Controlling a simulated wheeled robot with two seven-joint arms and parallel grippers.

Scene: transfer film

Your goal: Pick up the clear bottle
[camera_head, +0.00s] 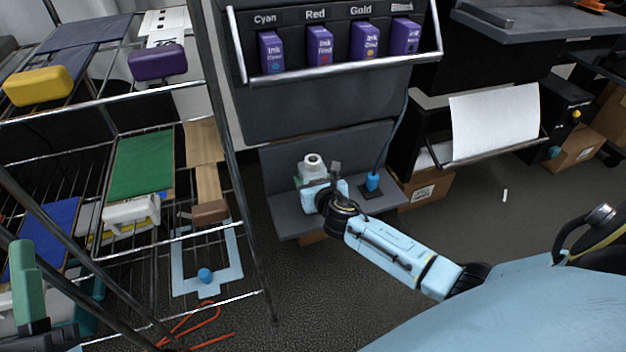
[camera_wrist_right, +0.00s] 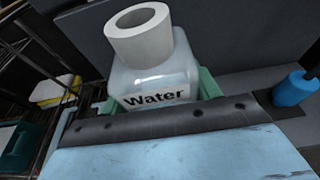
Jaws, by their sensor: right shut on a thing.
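The clear bottle (camera_wrist_right: 155,75) is a translucent, squarish bottle with a white ring-shaped top and the word "Water" on its front. In the head view the bottle (camera_head: 312,166) is on or just above a low grey shelf; I cannot tell whether it touches it. My right gripper (camera_wrist_right: 152,98) is shut on the bottle, with green fingers at its left and right sides. In the head view my right arm reaches to it from the lower right and partly covers it. My left gripper (camera_head: 28,275) shows at the lower left edge, its green finger partly cut off.
A blue-tipped tool in a dark base (camera_head: 371,186) stands right of the bottle on the shelf (camera_head: 290,218). A wire rack (camera_head: 215,120) with boards and blocks stands at left. Ink boxes (camera_head: 320,45) hang above. Open floor lies to the right.

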